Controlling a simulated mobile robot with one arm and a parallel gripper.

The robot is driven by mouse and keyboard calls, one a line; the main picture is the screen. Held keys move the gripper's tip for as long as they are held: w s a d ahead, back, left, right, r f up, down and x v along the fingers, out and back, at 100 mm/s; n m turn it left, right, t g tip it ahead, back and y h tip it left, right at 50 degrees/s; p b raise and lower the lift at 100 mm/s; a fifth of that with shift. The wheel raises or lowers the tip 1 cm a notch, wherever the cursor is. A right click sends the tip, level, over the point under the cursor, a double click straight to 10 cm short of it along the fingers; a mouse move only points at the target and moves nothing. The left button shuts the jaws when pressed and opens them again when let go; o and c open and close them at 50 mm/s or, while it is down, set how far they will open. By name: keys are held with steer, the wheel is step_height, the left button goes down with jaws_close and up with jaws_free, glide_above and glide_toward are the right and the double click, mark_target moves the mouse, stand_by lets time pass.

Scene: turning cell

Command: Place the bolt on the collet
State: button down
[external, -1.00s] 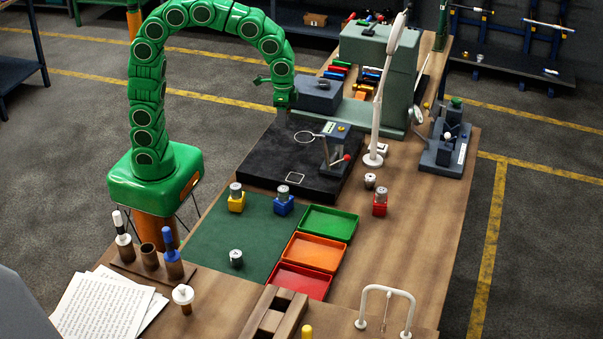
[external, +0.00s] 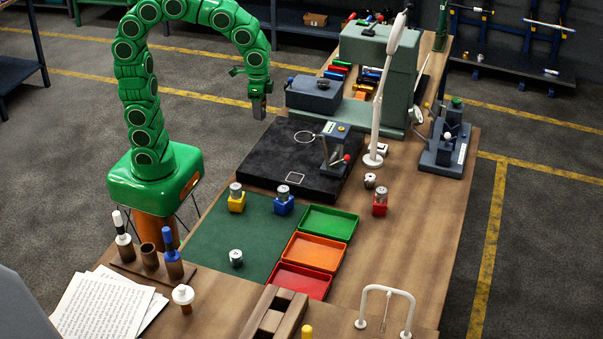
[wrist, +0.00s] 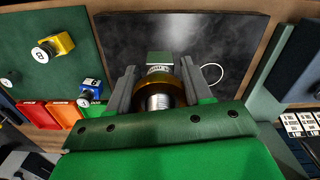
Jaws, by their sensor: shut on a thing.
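My gripper (external: 259,108) hangs in the air beyond the left back edge of the black slab (external: 262,171). In the wrist view its grey fingers (wrist: 160,88) are shut on a part with a brass-coloured ring and a silver ribbed shank, which I take to be the bolt (wrist: 158,102). The bolt cannot be made out in the external view. I cannot tell for certain which thing is the collet. Small silver cylinders sit on a yellow block (external: 236,205), a blue block (external: 283,207) and a red block (external: 380,208); another cylinder (external: 236,258) stands on the green mat.
A small instrument stand (external: 334,150) is on the slab. A grey box (external: 314,96) and a large green-grey machine (external: 372,60) stand behind it. A white lamp post (external: 379,110) rises to the right. Green (external: 328,222), orange (external: 313,252) and red (external: 300,281) trays lie in front.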

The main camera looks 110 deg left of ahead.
steer(key=w+d+f+m, duration=0.1)
steer(key=w+d+m, duration=0.1)
steer(key=w+d, duration=0.6)
steer(key=w+d+f+m, duration=0.15)
steer(key=w+d, duration=0.35)
steer(key=d, duration=0.6)
steer(key=w+d+f+m, duration=0.2)
steer(key=w+d+m, duration=0.1)
steer(key=d, duration=1.1)
steer(key=w+d+f+m, duration=0.2)
steer(key=w+d+m, duration=0.1)
steer(key=d, duration=1.2)
steer(key=w+a, duration=0.5)
steer(key=w, duration=0.2)
step_height(320, 180, up, 4)
glide_above(370, 176)
steer(key=shift+n, duration=0.35)
steer(key=shift+f, duration=5.05)
